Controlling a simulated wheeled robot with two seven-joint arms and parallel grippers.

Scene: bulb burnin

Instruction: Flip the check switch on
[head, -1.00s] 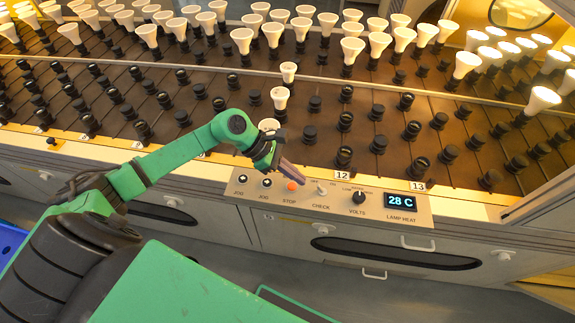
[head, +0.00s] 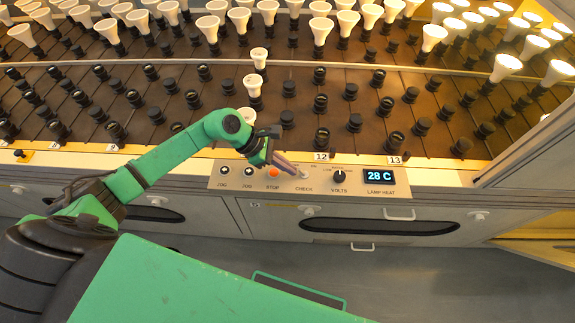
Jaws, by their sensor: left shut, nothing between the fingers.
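The check switch (head: 304,174) is a small pale toggle above the CHECK label on the control panel (head: 225,183). My left gripper (head: 294,171) is shut and empty, its fingertips at or just left of the toggle. I cannot tell whether the fingertips touch it. The fingers partly cover the area beside the switch, so which way the toggle leans is hard to tell. My right gripper is not in view.
The panel also carries two JOG buttons (head: 224,170), an orange STOP button (head: 273,172), a VOLTS knob (head: 340,177) and a LAMP HEAT display (head: 380,177) reading 28 C. Behind stands a dark rack (head: 225,120) of sockets with several white bulbs.

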